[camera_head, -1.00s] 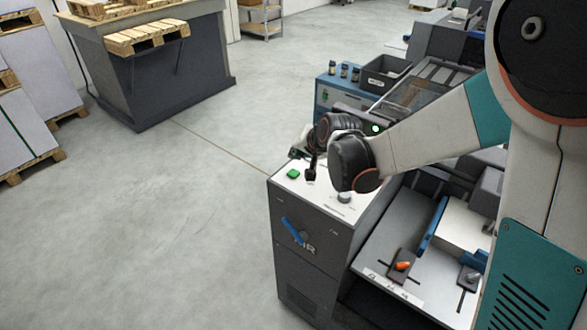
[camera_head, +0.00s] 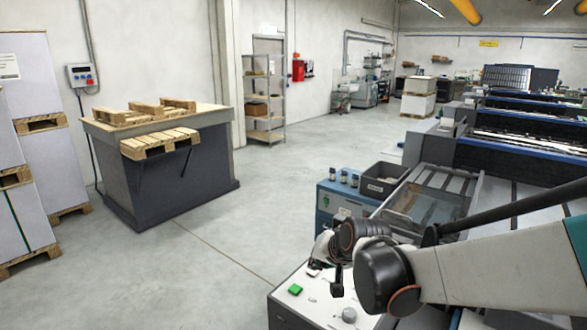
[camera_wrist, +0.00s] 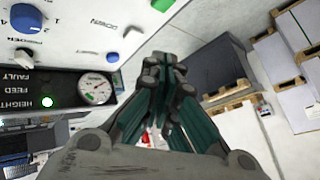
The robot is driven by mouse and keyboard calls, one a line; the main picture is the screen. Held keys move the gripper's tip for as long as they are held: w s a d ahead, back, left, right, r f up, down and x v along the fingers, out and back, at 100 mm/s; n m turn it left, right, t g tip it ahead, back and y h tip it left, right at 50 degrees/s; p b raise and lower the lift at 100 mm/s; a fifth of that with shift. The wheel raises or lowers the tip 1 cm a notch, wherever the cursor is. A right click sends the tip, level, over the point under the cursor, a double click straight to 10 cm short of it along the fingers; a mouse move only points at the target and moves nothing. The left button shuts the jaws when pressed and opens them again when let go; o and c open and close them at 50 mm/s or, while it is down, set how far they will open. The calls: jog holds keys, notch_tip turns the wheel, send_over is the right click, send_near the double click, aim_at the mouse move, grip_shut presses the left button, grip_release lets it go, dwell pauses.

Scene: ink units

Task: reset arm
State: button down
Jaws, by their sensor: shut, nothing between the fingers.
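My gripper (camera_wrist: 165,95) is shut and empty in the wrist view, its dark fingers meeting at the middle of the picture. In the head view my gripper (camera_head: 337,277) is at the end of my arm, low and right of centre, above the white top of a control cabinet (camera_head: 318,300). I cannot tell the exact gap between them. The wrist view shows a panel with a gauge (camera_wrist: 95,88), a blue knob (camera_wrist: 27,18) and a green button (camera_wrist: 163,4). The green button also shows in the head view (camera_head: 295,289).
A dark bench (camera_head: 165,170) with pallets stands at the back left, beside tall stacks (camera_head: 25,190) on pallets. A blue cabinet (camera_head: 340,201) with small bottles and a grey bin (camera_head: 384,180) are beyond my gripper. The floor (camera_head: 190,275) on the left is clear.

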jog(key=s+d+r+n+h, duration=0.1)
jog(key=s+d, duration=0.3)
jog(key=s, duration=0.4)
jog(key=s+d+r+n+h, duration=0.1)
jog(key=s+d, duration=0.4)
jog(key=s, duration=0.4)
jog(key=s+d+r+g+h, duration=0.1)
jog(key=s+d+r, duration=0.1)
jog(key=s+d, duration=0.3)
jog(key=s, duration=0.4)
jog(key=shift+s+n, duration=0.15)
jog(key=shift+n, duration=0.25)
